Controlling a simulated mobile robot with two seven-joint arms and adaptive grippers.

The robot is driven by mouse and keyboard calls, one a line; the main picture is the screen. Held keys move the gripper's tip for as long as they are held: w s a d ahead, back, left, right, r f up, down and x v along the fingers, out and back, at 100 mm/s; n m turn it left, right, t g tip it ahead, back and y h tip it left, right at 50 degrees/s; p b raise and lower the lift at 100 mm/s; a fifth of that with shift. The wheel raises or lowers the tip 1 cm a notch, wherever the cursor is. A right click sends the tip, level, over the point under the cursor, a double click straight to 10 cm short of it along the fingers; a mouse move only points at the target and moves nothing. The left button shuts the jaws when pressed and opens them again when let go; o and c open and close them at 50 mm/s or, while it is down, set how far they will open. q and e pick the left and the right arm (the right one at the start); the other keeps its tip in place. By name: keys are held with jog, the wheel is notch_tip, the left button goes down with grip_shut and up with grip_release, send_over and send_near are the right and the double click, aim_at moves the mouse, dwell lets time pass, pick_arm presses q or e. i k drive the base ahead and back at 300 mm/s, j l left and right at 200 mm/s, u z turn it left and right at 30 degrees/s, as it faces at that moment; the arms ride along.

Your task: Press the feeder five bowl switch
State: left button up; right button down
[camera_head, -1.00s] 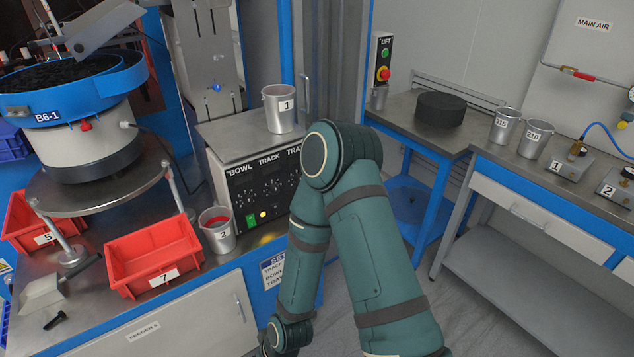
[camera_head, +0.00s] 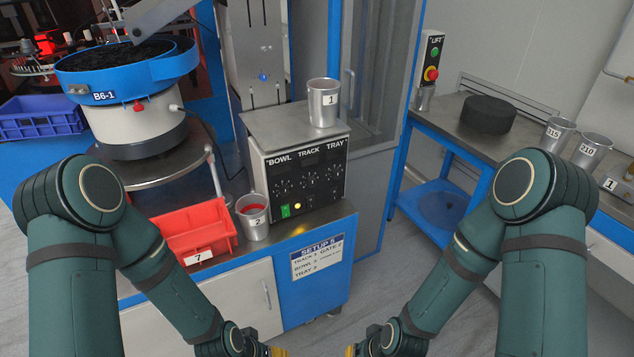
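The feeder control box (camera_head: 300,170) stands on the cabinet with its black front panel labelled "BOWL", "TRACK" and "TRAY". Dials sit under the labels. A lit green switch (camera_head: 285,211) is at the lower left of the panel, under "BOWL", with a small pale round part beside it. A "SETUP 5" sign (camera_head: 318,257) is on the cabinet below. My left gripper (camera_head: 278,351) and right gripper (camera_head: 352,350) show only partly at the bottom edge, low in front of the cabinet and apart from the panel. Their fingers are mostly cut off, so their opening is not clear.
A metal cup marked 1 (camera_head: 323,102) stands on the box. A cup marked 2 (camera_head: 253,217) stands close left of the switch, beside a red bin marked 7 (camera_head: 199,233). The blue bowl feeder (camera_head: 128,80) is at left. Grey floor lies right of the cabinet.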

aim_at(285, 210)
jog(key=i+z, duration=0.4)
jog(key=i+j+z, duration=0.2)
jog(key=i+z, duration=0.2)
